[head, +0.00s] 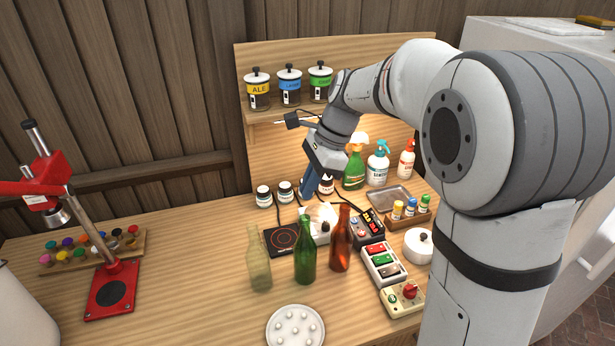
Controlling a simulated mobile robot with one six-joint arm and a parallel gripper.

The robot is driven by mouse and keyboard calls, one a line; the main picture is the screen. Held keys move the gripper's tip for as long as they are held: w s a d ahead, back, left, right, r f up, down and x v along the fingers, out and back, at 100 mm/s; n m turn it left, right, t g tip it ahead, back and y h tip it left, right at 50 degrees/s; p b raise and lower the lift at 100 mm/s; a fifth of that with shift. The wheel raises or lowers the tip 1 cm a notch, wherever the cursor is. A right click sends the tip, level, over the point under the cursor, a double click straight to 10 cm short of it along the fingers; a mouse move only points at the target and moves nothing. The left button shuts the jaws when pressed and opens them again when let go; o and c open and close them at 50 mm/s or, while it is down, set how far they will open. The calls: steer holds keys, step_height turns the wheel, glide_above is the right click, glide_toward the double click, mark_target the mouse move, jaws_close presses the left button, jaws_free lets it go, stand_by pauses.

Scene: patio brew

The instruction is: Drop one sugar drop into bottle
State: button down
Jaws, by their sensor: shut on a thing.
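Three upright bottles stand mid-table: a pale clear one (258,258), a green one (305,255) and a brown one (341,240). A round white dish (295,327) with several small white bumps, which look like sugar drops, lies at the front edge of the view. My gripper (306,192) points down at the back of the table, behind the bottles and among the small dark-lidded jars. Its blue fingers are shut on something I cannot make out. It is well away from the white dish and apart from the bottle mouths in the picture.
Small jars (264,196) and spray bottles (377,164) line the back. A hotplate (282,239), switch boxes (381,262) and a white pot (418,246) surround the bottles. A red capper (110,288) stands left. The table's left front is clear.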

mark_target(309, 217)
steer(key=shift+f+b, duration=2.2)
steer(key=shift+f, duration=0.4)
steer(key=c, duration=1.5)
jaws_free()
steer(key=v, duration=0.8)
